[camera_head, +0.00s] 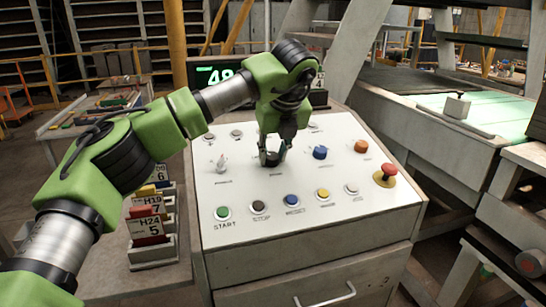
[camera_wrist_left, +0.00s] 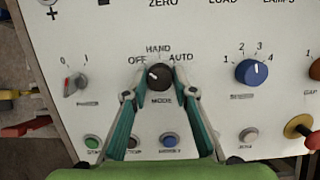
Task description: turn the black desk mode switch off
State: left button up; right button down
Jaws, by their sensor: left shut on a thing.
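The black desk mode switch (camera_wrist_left: 159,76) is a round knob on the pale sloped panel, with OFF at its upper left, HAND above and AUTO at its upper right. In the left wrist view a small pale mark shows on the knob, but I cannot tell surely which label it points to. My left gripper (camera_head: 271,158) is down at the panel, its teal fingers on either side of the knob and shut on it. My right gripper is not in view.
The desk panel (camera_head: 310,208) also bears a blue selector (camera_head: 320,152) to the right, a grey-red switch (camera_wrist_left: 74,84) to the left, a front row of buttons and a red mushroom button (camera_head: 386,174). Card holders (camera_head: 152,250) stand left of the desk. A display (camera_head: 215,76) stands behind.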

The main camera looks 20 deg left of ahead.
pick_arm(q)
jog(key=shift+r, duration=0.1)
jog(key=o, duration=1.1)
jog(key=shift+c, duration=0.2)
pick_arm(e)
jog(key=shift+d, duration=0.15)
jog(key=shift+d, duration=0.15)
pick_arm(q)
jog(key=v, duration=1.2)
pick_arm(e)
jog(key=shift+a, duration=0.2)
